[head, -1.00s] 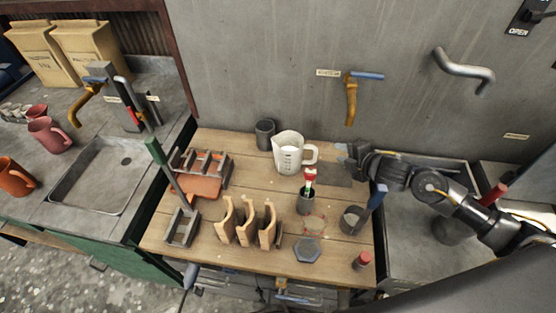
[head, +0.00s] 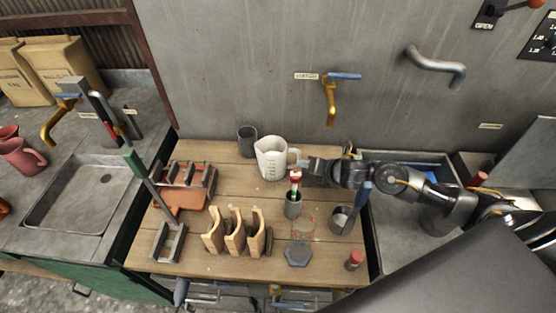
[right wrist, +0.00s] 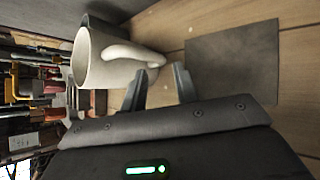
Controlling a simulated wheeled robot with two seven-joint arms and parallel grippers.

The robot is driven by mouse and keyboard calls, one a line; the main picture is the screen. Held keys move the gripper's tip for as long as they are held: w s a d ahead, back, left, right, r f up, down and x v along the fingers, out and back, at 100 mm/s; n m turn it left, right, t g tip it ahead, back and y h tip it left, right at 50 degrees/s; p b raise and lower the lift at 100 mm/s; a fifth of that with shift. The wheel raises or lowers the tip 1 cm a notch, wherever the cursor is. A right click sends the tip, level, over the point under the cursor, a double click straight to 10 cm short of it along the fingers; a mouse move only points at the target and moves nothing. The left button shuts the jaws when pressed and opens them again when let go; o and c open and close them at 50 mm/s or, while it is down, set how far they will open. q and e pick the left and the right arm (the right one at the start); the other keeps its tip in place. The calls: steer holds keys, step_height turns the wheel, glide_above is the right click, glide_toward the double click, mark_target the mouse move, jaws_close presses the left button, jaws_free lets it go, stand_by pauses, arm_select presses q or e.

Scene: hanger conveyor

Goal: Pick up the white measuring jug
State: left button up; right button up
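The white measuring jug (head: 270,160) stands upright on the wooden table, with its handle (head: 294,156) turned right toward my right gripper (head: 307,168). In the right wrist view the jug (right wrist: 96,62) is at the upper left and its handle (right wrist: 130,54) reaches toward the gap between my fingers. My right gripper (right wrist: 159,80) is open, with its fingertips close to the handle. I cannot tell whether they touch it. My left gripper is not in view.
A dark cup (head: 246,141) stands behind the jug's left side. A dark holder (head: 293,207) with a red-topped item stands just in front. A grey bin (head: 342,220), wooden rack pieces (head: 235,232) and a hexagonal pad (head: 298,254) are nearer. A dark flat square (right wrist: 234,66) lies right of the jug.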

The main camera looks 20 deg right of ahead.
steer(key=p+x, duration=0.1)
steer(key=x, duration=0.3)
steer(key=shift+w+a+p, duration=0.15)
steer(key=shift+p, duration=0.15)
steer(key=shift+w+f, duration=0.2)
steer(key=shift+w, duration=0.05)
steer(key=shift+s, duration=0.1)
jaws_close()
steer(key=shift+r, duration=0.1)
